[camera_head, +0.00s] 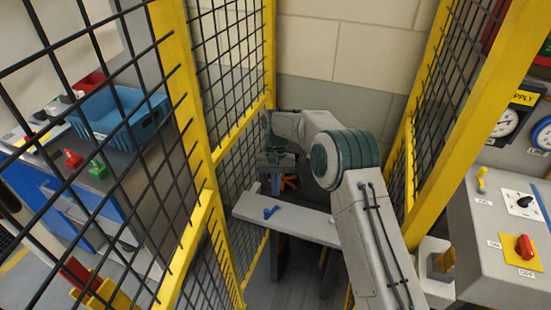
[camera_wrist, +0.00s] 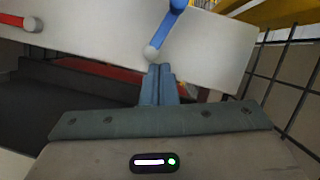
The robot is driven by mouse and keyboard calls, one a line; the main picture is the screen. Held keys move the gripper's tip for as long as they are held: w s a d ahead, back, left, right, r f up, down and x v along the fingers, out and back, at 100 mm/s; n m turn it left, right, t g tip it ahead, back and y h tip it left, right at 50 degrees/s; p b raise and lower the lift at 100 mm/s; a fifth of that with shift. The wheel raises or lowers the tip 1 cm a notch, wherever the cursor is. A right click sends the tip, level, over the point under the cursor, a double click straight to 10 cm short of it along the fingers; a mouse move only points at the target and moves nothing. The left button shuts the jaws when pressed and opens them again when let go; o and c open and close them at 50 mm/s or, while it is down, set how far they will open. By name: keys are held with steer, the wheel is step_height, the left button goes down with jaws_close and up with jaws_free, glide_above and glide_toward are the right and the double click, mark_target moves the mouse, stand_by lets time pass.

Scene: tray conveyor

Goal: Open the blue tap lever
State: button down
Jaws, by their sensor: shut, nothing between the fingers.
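The blue tap lever (camera_head: 270,212) sits on a pale panel (camera_head: 300,226) inside the yellow-framed cage. In the wrist view the lever (camera_wrist: 170,25) runs from a whitish round end (camera_wrist: 151,53) up and slightly right to the top edge, where it is cut off. My gripper (camera_wrist: 158,70) is shut and empty. Its blue-grey fingertips appear just below the whitish end in the wrist view; I cannot tell whether they touch. In the head view my gripper (camera_head: 276,188) is above the panel, partly hidden by its own wrist.
A red lever (camera_wrist: 18,21) is on the same panel at the wrist view's left. Yellow posts (camera_head: 192,110) with black mesh flank the arm on both sides. A control box with a red knob (camera_head: 525,247) stands right; a blue crate (camera_head: 120,115) is outside the left mesh.

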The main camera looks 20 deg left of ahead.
steer(key=d+b+v, duration=0.1)
steer(key=v, duration=0.9)
steer(key=shift+w+a, duration=0.15)
